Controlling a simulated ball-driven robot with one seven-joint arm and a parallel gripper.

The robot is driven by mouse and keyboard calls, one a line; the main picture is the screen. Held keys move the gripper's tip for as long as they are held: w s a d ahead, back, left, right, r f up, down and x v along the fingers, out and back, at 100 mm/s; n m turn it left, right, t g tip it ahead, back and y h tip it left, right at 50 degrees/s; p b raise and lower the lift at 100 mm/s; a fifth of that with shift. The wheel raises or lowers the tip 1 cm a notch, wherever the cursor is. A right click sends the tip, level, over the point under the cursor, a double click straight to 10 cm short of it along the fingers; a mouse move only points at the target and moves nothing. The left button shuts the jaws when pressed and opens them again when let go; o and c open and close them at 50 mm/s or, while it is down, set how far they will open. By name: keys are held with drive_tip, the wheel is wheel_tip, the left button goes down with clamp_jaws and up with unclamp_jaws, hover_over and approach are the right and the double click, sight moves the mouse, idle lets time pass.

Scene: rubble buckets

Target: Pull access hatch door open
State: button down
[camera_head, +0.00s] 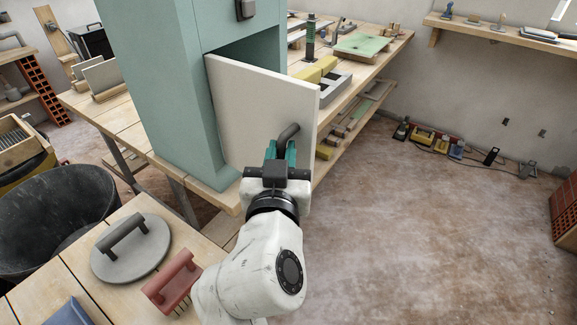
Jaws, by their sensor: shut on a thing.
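The access hatch door (250,105) is a pale flat panel in the lower part of a teal column (160,80). It stands partly open, with a dark gap showing above its top edge, between it and the column. A dark grey curved handle (289,132) sits on the door's face near its right edge. My gripper (281,150) has teal fingers and is shut on the handle, in front of the door. The fingers hide the lower part of the handle. The inside of the hatch is mostly hidden behind the door.
A wooden bench (385,52) with blocks and tools runs behind the door. At the front left, a round grey float (131,248) and a red brush (172,281) lie on a wooden table near my arm. A black bucket (45,215) stands at left.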

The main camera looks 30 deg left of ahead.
drive_tip(key=shift+s+a+b, duration=0.65)
drive_tip(key=shift+s, duration=0.2)
drive_tip(key=shift+r, duration=0.1)
drive_tip(key=c, duration=1.2)
unclamp_jaws()
drive_tip(key=shift+a, duration=0.15)
drive_tip(key=shift+h, duration=0.3)
drive_tip(key=shift+w+d, duration=0.15)
drive_tip(key=shift+d, duration=0.15)
drive_tip(key=v, duration=1)
drive_tip(key=shift+s+d+b, duration=0.1)
drive_tip(key=shift+s+b, duration=0.3)
